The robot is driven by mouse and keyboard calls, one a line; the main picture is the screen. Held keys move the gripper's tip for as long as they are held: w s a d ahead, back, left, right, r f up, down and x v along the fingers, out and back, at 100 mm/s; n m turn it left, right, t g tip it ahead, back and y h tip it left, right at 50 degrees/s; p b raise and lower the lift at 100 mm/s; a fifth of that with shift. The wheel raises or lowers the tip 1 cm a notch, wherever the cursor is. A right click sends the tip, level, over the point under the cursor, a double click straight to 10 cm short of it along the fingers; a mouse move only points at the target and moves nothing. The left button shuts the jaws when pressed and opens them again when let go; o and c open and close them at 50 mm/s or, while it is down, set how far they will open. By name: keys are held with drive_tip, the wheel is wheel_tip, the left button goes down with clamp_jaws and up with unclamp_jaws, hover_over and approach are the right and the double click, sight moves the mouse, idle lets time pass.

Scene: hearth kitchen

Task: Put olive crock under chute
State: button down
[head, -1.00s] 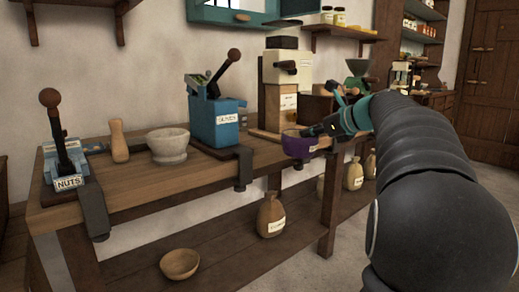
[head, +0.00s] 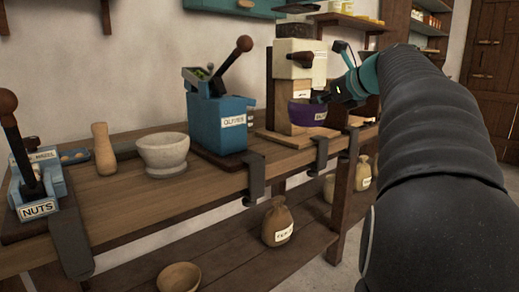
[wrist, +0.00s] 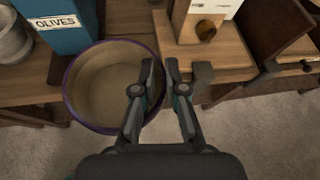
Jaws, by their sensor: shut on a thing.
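A round purple crock (head: 307,113) with a tan inside and a white label too small to read is in my gripper (head: 327,98). In the wrist view the fingers (wrist: 158,70) are shut on the right wall of the crock (wrist: 84,122), which looks upright and empty. It is held above the bench front, before the cream-and-wood machine (head: 298,68). The blue machine (head: 222,122) labelled OLIVES stands left of the crock. I cannot tell which opening is the chute.
A stone mortar (head: 163,152), a wooden pestle (head: 104,150) and a NUTS press (head: 38,190) stand on the bench at left. Dark clamps (head: 254,178) hang over the bench's front edge. Sacks (head: 277,225) and a wooden bowl (head: 180,277) are on the lower shelf.

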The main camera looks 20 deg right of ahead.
sight(307, 124)
drive_tip(key=a+x, duration=0.1)
drive_tip(key=x, duration=0.3)
drive_tip(key=b+x, duration=0.1)
drive_tip(key=x, duration=0.4)
drive_tip(key=a+b+x, duration=0.1)
drive_tip(key=x, duration=0.4)
drive_tip(key=shift+s+a+f, duration=0.35)
drive_tip(key=shift+f, duration=0.05)
drive_tip(key=shift+f+b, duration=0.8)
drive_tip(key=shift+f, duration=1.2)
drive_tip(key=shift+f, duration=0.1)
drive_tip(key=c, duration=1.2)
unclamp_jaws()
drive_tip(key=shift+f, duration=0.1)
drive_tip(key=shift+s+d+r, duration=0.1)
drive_tip(key=shift+r, duration=0.15)
drive_tip(key=p+v, duration=0.1)
drive_tip(key=v, duration=1)
drive_tip(key=shift+s, duration=0.35)
